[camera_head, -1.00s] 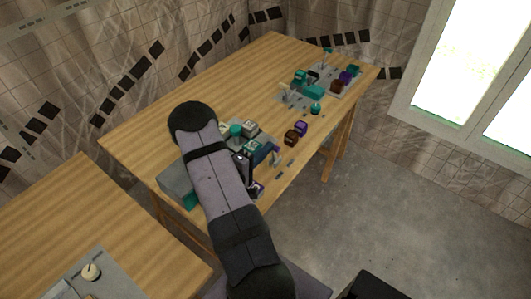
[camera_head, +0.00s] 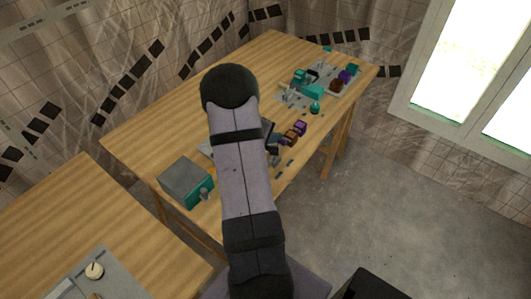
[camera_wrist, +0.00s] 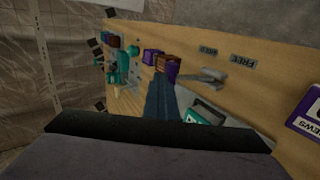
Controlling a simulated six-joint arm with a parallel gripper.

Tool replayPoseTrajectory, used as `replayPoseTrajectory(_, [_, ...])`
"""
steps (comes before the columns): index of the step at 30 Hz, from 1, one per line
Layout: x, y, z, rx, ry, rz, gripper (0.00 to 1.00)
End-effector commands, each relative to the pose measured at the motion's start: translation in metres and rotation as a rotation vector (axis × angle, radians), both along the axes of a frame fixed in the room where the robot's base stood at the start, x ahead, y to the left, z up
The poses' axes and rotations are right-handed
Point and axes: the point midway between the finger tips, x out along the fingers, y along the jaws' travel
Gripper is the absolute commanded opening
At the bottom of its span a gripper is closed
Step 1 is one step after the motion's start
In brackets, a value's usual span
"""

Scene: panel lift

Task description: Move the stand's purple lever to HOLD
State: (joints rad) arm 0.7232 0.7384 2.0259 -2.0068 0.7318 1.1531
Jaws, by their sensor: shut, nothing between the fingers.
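My gripper (camera_wrist: 160,88) shows in the wrist view as dark blue fingers, shut and empty, over the table. In the head view my arm hides most of it. A grey fixture (camera_wrist: 206,76) sits right of the fingertips in the wrist view. Two small grey labels lie beyond it; one reads FREE (camera_wrist: 243,61), the other (camera_wrist: 208,50) is too small to read. I cannot make out a purple lever or a HOLD label for certain. No contact between the fingers and the fixture can be made out.
Brown and purple blocks (camera_head: 295,134) stand near the table's right edge. A grey and teal box (camera_head: 185,181) sits at the near left end. A purple lettered object (camera_wrist: 305,108) lies at the right in the wrist view. More teal parts (camera_head: 312,91) stand at the far end.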

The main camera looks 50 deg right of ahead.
Motion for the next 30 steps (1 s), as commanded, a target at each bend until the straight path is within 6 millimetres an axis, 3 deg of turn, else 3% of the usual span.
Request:
replayPoseTrajectory(1, [-0.006,0.008,-0.016,0.059,0.011,-0.003,0.0])
replayPoseTrajectory(7, [-0.005,0.006,-0.018,0.098,0.012,0.001,0.0])
replayPoseTrajectory(23, [-0.003,0.007,-0.017,0.102,0.01,0.003,0.0])
replayPoseTrajectory(30, [-0.002,0.017,-0.003,0.09,0.005,0.003,0.0])
